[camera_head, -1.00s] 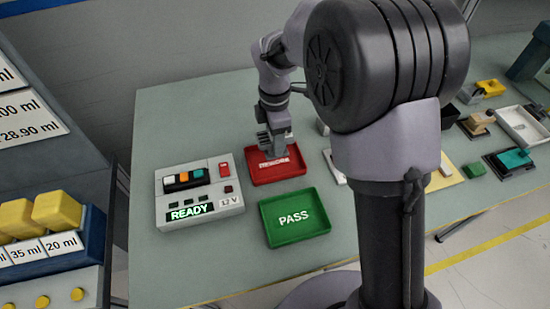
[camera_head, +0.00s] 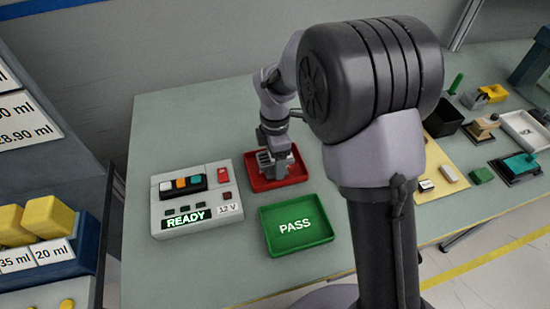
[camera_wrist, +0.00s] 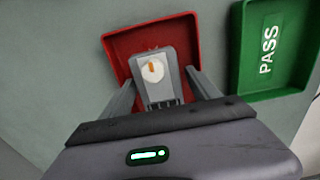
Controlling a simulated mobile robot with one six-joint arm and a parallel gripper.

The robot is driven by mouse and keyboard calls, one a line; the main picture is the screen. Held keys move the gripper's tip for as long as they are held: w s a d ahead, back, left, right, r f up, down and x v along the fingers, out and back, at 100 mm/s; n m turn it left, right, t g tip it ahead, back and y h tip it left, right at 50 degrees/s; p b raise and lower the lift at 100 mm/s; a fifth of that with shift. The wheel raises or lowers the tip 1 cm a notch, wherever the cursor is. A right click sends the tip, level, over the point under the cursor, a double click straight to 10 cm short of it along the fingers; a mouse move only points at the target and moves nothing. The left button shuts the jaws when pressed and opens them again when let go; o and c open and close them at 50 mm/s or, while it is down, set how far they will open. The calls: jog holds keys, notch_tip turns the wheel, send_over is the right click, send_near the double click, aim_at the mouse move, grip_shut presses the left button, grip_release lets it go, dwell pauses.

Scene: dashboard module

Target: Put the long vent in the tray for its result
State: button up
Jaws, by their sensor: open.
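The long vent appears to be the grey part with a white round face and an orange mark (camera_wrist: 154,72) in the wrist view. It is in or just above the red tray (camera_wrist: 113,47), between my fingers, with slots at its near end. My gripper (camera_wrist: 160,82) is open, one finger on each side of the part, with gaps visible. In the head view my gripper (camera_head: 275,158) is down over the red tray (camera_head: 297,175) and hides most of the part. Whether the part rests on the tray floor is unclear.
The green PASS tray (camera_head: 296,226) is in front of the red tray, empty. A test box (camera_head: 196,197) showing READY stands to the left. Several small parts and a black bin (camera_head: 441,122) are on the right of the bench (camera_head: 165,125).

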jog(key=shift+r, duration=0.15)
jog(key=s+d+r+m+t+p, duration=0.1)
jog(key=s+d+r+m+p, duration=0.15)
jog(key=r, duration=0.45)
jog(key=s+d+r+m+y+p, duration=0.1)
jog(key=r+m, duration=0.2)
jog(key=r, duration=0.4)
jog(key=s+d+r+m+t+p, duration=0.1)
jog(key=s+r+m+p, duration=0.1)
jog(key=r, duration=0.5)
jog(key=s+d+r+m+t, duration=0.1)
jog(key=s+d+m+t, duration=0.1)
jog(key=s+m, duration=0.7)
jog(key=s+d+r+m+t+y, duration=0.1)
jog(key=s+d+r+m, duration=0.1)
jog(key=s+m, duration=0.6)
jog(key=shift+s+d+r+m+t, duration=0.25)
jog(key=shift+s+d+m+t, duration=0.25)
jog(key=shift+d, duration=0.35)
notch_tip(320, 180, down, 3)
jog(key=b, duration=0.3)
jog(key=shift+w+f+b, duration=0.1)
jog(key=shift+f+b, duration=0.05)
jog(key=shift+b, duration=0.2)
